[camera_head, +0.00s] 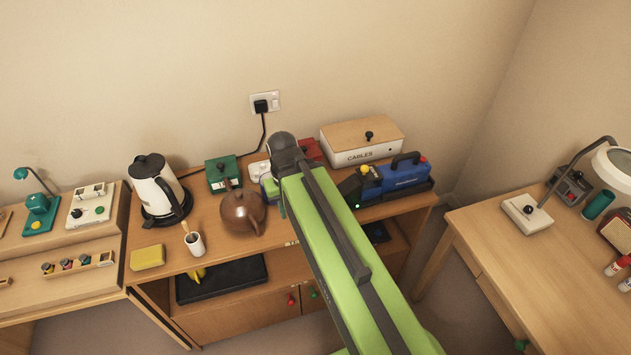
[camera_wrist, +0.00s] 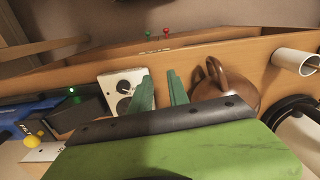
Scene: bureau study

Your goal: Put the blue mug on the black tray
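In the head view my arm hides most of the gripper and part of the desk.
The desk (camera_head: 168,262) holds a kettle (camera_head: 155,188), a white cup with a wooden-handled item (camera_head: 195,244), a yellow sponge (camera_head: 148,257), a green box (camera_head: 223,174), a cables box (camera_head: 362,141) and a blue machine (camera_head: 396,178). Another table (camera_head: 573,262) stands right, across a gap.

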